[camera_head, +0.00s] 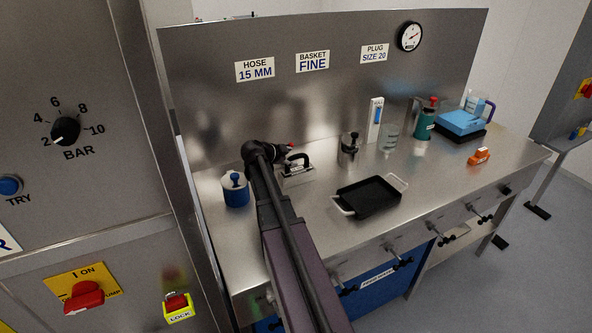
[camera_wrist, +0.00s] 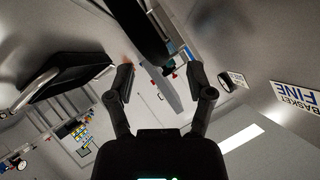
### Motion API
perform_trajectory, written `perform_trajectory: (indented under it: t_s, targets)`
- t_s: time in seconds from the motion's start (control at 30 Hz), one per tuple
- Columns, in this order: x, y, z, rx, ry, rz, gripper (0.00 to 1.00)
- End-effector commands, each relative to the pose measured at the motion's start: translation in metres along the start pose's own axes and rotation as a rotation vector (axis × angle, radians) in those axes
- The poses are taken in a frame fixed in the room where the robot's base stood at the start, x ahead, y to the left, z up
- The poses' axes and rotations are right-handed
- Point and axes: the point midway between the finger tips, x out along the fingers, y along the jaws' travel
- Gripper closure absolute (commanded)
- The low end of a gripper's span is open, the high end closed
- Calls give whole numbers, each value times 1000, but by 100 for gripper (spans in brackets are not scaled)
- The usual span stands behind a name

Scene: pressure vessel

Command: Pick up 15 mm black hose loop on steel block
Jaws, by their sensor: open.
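In the head view the black hose loop (camera_head: 299,158) stands as an arch on a small steel block (camera_head: 298,173) with a label, at the back left of the bench. My gripper (camera_head: 288,151) is just left of the loop, partly overlapping it in this view. In the wrist view my gripper (camera_wrist: 160,92) is open, with its two dark fingers well apart. A thick black band (camera_wrist: 143,30) comes in from the top close to the camera, beyond the fingers. It may be the loop, but I cannot tell for sure. Nothing is visibly held.
A blue pot (camera_head: 236,191) stands left of my arm. A black tray (camera_head: 369,197) with handles lies to the right; it also shows in the wrist view (camera_wrist: 62,73). A dark-topped pot (camera_head: 350,144), beaker (camera_head: 390,138) and green bottle (camera_head: 425,124) stand farther right. A steel panel rises behind.

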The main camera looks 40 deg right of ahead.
Motion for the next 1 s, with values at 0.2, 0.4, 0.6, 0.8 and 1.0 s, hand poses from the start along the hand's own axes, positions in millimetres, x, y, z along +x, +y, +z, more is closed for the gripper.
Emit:
perform_trajectory:
  t_s: [0.2,0.4,0.6,0.8,1.0]
  targets:
    - [28,0,3,1,1,2,32]
    - [39,0,1,0,1,0,32]
    - [39,0,0,0,1,0,32]
    - [39,0,0,1,1,1,32]
    - [39,0,0,1,1,1,46]
